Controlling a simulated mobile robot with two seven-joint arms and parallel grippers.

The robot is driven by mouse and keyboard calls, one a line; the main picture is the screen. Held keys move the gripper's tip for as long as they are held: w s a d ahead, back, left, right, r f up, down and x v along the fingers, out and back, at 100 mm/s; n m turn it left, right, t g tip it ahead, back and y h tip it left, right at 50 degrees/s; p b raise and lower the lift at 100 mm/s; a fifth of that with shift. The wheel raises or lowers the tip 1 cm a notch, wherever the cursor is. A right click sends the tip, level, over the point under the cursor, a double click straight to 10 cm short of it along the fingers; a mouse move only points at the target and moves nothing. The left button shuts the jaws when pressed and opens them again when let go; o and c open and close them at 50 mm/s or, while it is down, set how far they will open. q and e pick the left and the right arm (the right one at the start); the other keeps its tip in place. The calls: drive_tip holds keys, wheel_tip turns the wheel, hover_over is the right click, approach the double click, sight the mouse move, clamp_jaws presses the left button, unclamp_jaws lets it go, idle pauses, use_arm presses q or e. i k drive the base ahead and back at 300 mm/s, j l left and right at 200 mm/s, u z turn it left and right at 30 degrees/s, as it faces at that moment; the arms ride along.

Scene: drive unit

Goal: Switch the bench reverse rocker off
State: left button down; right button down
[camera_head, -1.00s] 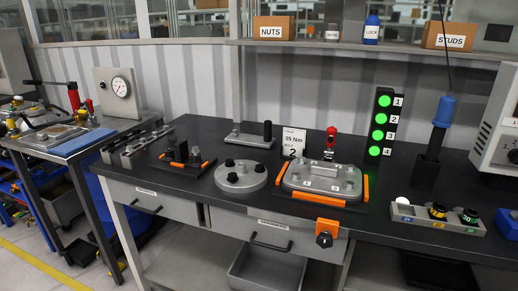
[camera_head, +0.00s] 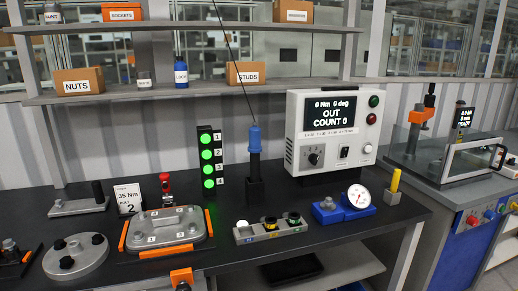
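The white controller box (camera_head: 333,130) stands at the back right of the dark bench. Its screen (camera_head: 333,112) reads "0 Nm 0 deg OUT COUNT 0". On its lower front are a dark selector knob (camera_head: 313,157), a small black rocker switch (camera_head: 344,152) with a label under it, and a round pale button (camera_head: 367,149). The rocker's label and tilt are too small to read. A green lamp (camera_head: 374,101) and a red lamp (camera_head: 371,119) sit at its right edge. Neither of my grippers is in view.
A blue-handled tool (camera_head: 254,139) stands upright left of the box, with a cable above. In front are a socket tray (camera_head: 270,230), a blue block with a dial gauge (camera_head: 357,197) and a yellow-topped post (camera_head: 394,187). A cover plate (camera_head: 165,228) lies left. Shelves hang above.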

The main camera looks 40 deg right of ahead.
sight(344, 151)
drive_tip(key=z, duration=1.3)
drive_tip(key=i+l, duration=0.45)
drive_tip(key=i, duration=0.15)
drive_tip(key=i+l, duration=0.4)
drive_tip(key=i, duration=0.25)
